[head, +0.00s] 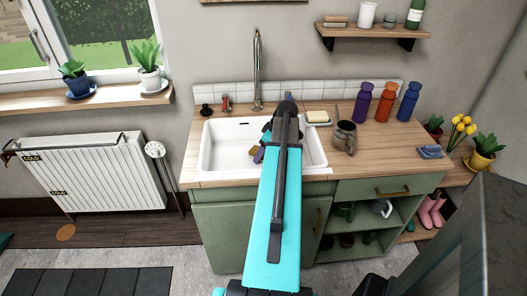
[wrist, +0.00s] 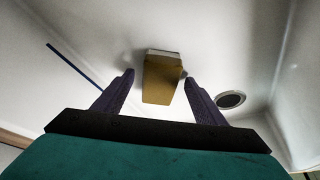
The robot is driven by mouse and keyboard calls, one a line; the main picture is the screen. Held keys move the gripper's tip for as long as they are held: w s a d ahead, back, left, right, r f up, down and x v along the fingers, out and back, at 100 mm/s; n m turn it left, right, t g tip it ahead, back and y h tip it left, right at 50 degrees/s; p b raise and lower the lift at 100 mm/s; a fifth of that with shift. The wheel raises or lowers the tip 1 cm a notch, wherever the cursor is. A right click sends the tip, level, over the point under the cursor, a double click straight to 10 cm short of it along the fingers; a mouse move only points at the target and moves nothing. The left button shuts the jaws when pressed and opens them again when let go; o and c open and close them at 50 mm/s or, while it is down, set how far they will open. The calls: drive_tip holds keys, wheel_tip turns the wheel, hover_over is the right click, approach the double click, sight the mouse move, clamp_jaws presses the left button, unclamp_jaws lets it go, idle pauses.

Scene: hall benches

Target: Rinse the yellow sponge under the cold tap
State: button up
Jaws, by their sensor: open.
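The yellow sponge (wrist: 162,82), with a pale layer along its far edge, is in the white sink (head: 222,150). A small part of the sponge (head: 253,150) shows in the head view beside my gripper (head: 260,153). In the wrist view my gripper (wrist: 159,77) is open, its two dark purple fingers on either side of the sponge with gaps showing. The tall metal spout (head: 257,65) rises behind the sink. A blue-marked tap handle (head: 288,97) stands right of it, partly hidden by my arm, and a red-marked handle (head: 226,103) stands left.
The round drain (wrist: 231,99) is right of the sponge in the wrist view. A blue strip (wrist: 75,67) lies to the left.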

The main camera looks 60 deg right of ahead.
drive_tip(key=shift+r, duration=0.1)
drive_tip(key=b+v, duration=0.1)
drive_tip(key=v, duration=1.2)
drive_tip(key=shift+s+r, duration=0.2)
drive_tip(key=shift+r, duration=0.05)
drive_tip(key=shift+d+r, duration=0.1)
drive_tip(key=shift+r, duration=0.05)
